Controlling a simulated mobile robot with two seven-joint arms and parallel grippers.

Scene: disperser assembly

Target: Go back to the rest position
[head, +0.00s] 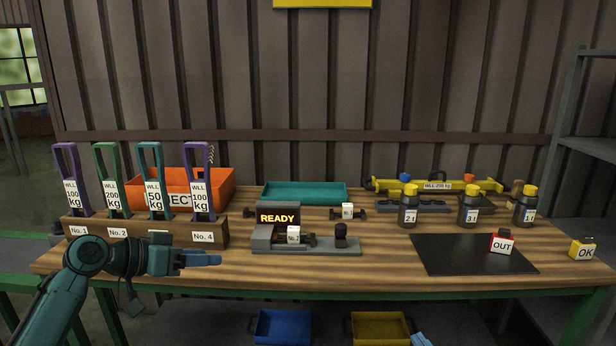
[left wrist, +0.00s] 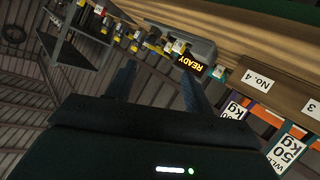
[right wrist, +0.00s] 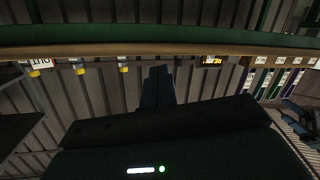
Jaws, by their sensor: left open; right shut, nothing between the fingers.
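My left gripper (head: 202,259) reaches in from the left in the head view, in front of the rack's No. 4 place and left of the grey device with the READY display (head: 279,218). In the left wrist view its two fingers (left wrist: 158,86) stand apart with nothing between them. My right gripper (right wrist: 158,88) shows in the right wrist view with its fingers together and empty, in front of and below the table edge (right wrist: 150,50). A small light-blue piece at the bottom edge of the head view may be part of it.
The wooden rack (head: 150,232) holds several tagged slings. An orange bin (head: 222,185), teal tray (head: 305,192), yellow bar (head: 480,185), several bottles (head: 470,208) and a black mat (head: 450,255) are on the table. Blue (head: 282,327) and yellow (head: 380,328) bins stand below.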

